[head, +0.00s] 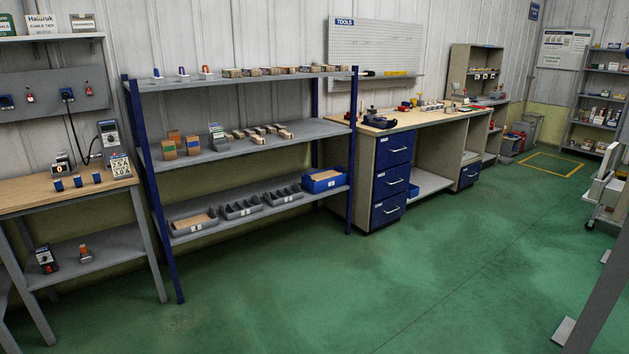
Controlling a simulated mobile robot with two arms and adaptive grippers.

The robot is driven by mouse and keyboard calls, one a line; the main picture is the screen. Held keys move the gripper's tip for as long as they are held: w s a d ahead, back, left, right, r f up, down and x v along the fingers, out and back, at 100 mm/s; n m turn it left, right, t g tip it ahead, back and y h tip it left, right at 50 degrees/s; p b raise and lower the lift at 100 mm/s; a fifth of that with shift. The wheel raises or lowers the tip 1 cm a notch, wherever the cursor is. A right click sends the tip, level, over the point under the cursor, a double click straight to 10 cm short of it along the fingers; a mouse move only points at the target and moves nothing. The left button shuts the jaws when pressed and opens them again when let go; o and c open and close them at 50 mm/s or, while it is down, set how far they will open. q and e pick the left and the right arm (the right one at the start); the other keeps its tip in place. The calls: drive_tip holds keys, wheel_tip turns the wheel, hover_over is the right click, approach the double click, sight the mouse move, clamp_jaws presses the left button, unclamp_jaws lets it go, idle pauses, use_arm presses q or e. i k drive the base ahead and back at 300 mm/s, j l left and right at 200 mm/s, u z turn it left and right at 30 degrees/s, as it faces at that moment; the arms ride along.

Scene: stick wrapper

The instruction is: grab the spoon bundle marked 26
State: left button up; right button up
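No spoon bundle marked 26 can be made out; any numbers are too small to read. Several small light-brown bundles (258,138) lie in rows on the middle board of the blue-post shelf (230,141). More tan and brown bundles or packs (280,71) lie in a row on its top board. I cannot tell which of these are spoons. Neither of my grippers is in view, and nothing in view is held.
Grey bins (241,209) and a blue bin (324,181) sit on the bottom board. A wooden-topped bench (70,190) stands left, a workbench with blue drawers (391,181) right. The green floor (330,285) in front is clear. A grey post (600,300) stands at the right edge.

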sight(284, 134)
drive_tip(key=i, duration=2.6)
drive_tip(key=i+l+u, duration=0.2)
drive_tip(key=i, duration=0.25)
drive_tip(key=i+u, duration=0.15)
drive_tip(key=i, duration=0.3)
drive_tip(key=i+l+u, duration=0.2)
drive_tip(key=i, duration=0.25)
drive_tip(key=i+l+u, duration=0.15)
drive_tip(key=i+l, duration=0.15)
drive_tip(key=i, duration=0.1)
